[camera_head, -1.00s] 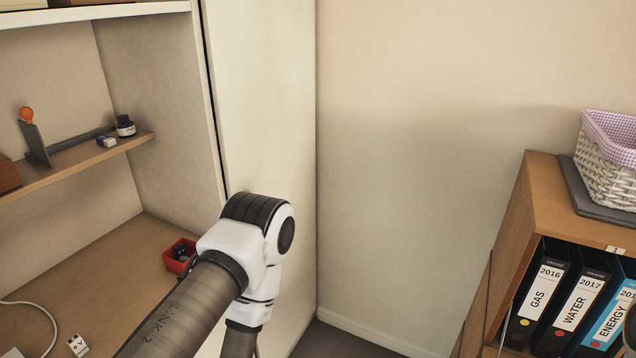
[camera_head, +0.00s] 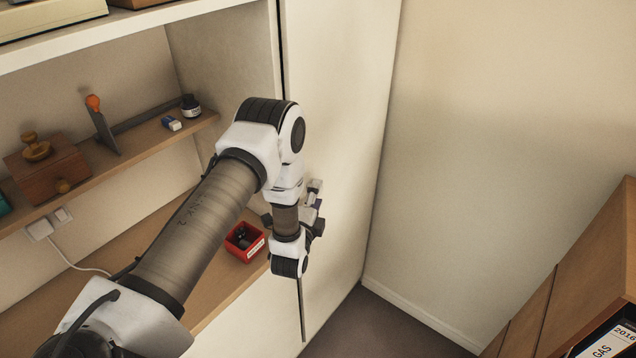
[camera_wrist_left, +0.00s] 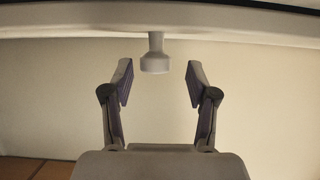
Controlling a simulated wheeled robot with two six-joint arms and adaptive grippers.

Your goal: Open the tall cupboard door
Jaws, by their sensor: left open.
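The tall cupboard door (camera_head: 345,90) is a plain cream upright panel in the middle of the head view. A dark narrow gap runs down its left edge, and it looks shut. My left gripper (camera_head: 312,203) is at the door's face near that edge, partly hidden by my own wrist. My left gripper's open fingers (camera_wrist_left: 158,80) stand on either side of the knob, with a gap on both sides and no contact visible. My right gripper is not in view.
Left of the door is an open bureau with a shelf (camera_head: 150,135), a red box (camera_head: 245,240) and a wooden box (camera_head: 50,165). A wooden cabinet (camera_head: 590,270) with binders stands at the right. Bare floor (camera_head: 385,325) lies between it and the door.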

